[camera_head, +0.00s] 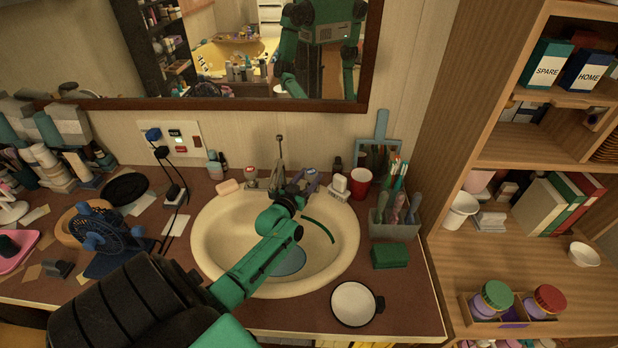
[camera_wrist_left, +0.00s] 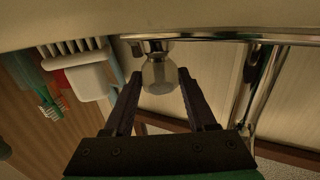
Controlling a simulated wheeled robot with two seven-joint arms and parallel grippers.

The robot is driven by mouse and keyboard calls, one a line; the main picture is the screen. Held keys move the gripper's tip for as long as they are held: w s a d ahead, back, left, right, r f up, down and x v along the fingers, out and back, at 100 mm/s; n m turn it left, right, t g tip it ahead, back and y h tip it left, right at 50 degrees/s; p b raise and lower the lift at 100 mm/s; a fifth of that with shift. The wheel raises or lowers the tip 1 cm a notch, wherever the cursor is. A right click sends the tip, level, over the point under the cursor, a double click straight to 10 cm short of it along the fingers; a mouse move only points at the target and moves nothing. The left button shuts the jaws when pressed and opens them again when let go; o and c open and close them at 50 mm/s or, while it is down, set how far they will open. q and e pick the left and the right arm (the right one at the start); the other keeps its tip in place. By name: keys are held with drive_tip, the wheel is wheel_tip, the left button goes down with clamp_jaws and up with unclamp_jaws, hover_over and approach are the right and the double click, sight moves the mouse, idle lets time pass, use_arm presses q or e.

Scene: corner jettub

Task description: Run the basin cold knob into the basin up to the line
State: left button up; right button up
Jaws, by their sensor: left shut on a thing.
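The cream basin (camera_head: 207,245) is set in the brown counter. A dark green curved line (camera_head: 319,230) runs along its inner right wall. A blue-grey patch (camera_head: 290,262), perhaps water, shows low in the bowl, partly behind my arm. The cold knob (camera_head: 312,177) is at the back right of the basin, right of the spout (camera_head: 279,165). My left gripper (camera_head: 301,190) reaches over the basin to it. In the left wrist view the shiny rounded knob (camera_wrist_left: 160,73) is between the two dark fingers, which are shut on it. My right gripper is not in view.
The red-marked knob (camera_head: 250,174) and soap (camera_head: 229,187) are left of the spout. A white brush (camera_head: 339,186), red cup (camera_head: 360,182) and brush holder (camera_head: 395,229) stand right. A white bowl (camera_head: 353,303) sits at front right. A mirror (camera_head: 240,104) hangs behind.

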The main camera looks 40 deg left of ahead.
use_arm(q)
drive_tip(key=shift+d+r+n+y+p, duration=0.2)
drive_tip(key=shift+n+y+p, duration=0.3)
drive_tip(key=shift+y+p, duration=0.35)
drive_tip(key=shift+w+n+g+y+p, duration=0.1)
drive_tip(key=shift+n+g+y+p, duration=0.4)
drive_tip(key=shift+n+y+p, duration=0.3)
drive_tip(key=shift+d+g+y+p, duration=0.1)
drive_tip(key=shift+g+y+p, duration=0.2)
drive_tip(key=shift+y, duration=0.25)
drive_tip(key=shift+w+d+f+n+g+y, duration=0.1)
drive_tip(key=shift+n+g+y, duration=0.2)
drive_tip(key=shift+n+y, duration=0.25)
drive_tip(key=shift+w+n+g+y, duration=0.1)
drive_tip(key=shift+n+g+y, duration=0.2)
drive_tip(key=shift+n+y, duration=0.2)
drive_tip(key=n+g+y, duration=0.2)
drive_tip(key=shift+d+f+y, duration=0.1)
drive_tip(key=shift+f+y, duration=0.05)
drive_tip(key=shift+y, duration=0.2)
drive_tip(key=shift+n+g+y+b, duration=0.3)
drive_tip(key=shift+n+g+b, duration=0.05)
drive_tip(key=shift+g, duration=0.15)
drive_tip(key=o, duration=1.4)
